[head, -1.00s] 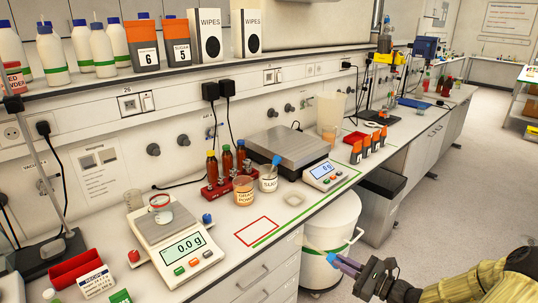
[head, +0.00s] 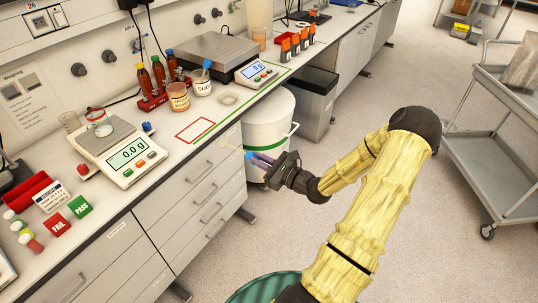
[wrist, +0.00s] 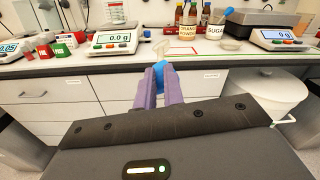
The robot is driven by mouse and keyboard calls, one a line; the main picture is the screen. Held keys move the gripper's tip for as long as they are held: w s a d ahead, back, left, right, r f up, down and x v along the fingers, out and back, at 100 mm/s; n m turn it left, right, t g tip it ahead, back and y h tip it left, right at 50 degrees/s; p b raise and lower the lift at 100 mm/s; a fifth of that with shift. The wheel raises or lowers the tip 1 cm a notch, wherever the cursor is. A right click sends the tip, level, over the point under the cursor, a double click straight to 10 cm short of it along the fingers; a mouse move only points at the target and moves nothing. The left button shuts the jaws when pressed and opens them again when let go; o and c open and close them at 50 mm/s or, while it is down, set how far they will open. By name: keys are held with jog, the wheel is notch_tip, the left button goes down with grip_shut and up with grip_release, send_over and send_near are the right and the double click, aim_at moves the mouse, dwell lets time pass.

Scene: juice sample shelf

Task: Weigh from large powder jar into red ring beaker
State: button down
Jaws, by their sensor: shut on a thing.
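My gripper (head: 262,162) is shut on a blue-handled scoop, whose blue part shows between the purple fingers in the wrist view (wrist: 159,70). Its pale, clear end (wrist: 162,47) points toward the counter and looks empty. The red ring beaker (head: 100,124) stands on the left balance (head: 128,152), which reads 0.0 g. The orange powder jar (head: 180,98) stands open on the counter, left of the sugar jar (head: 203,84), which has a blue-handled scoop in it. Which jar counts as large is unclear. My gripper is in front of the counter, apart from jars and beaker.
A larger balance (head: 257,73) stands to the right. A red-outlined area (head: 195,130) on the counter is empty. A white bin (head: 268,125) stands under the counter edge near my gripper. A grey cart (head: 500,140) is at right.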

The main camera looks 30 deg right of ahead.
jog(key=w+a+f+m+h, duration=0.1)
jog(key=a+f+m+h, duration=0.1)
jog(key=a+f, duration=0.5)
jog(key=w+a+f+m+t+h, duration=0.1)
jog(key=w+a+f+m+h, duration=0.1)
jog(key=a+f+h, duration=0.2)
jog(key=a+f, duration=0.3)
jog(key=a, duration=0.4)
jog(key=shift+a, duration=0.15)
jog(key=shift+s+f, duration=0.1)
jog(key=shift+f, duration=0.05)
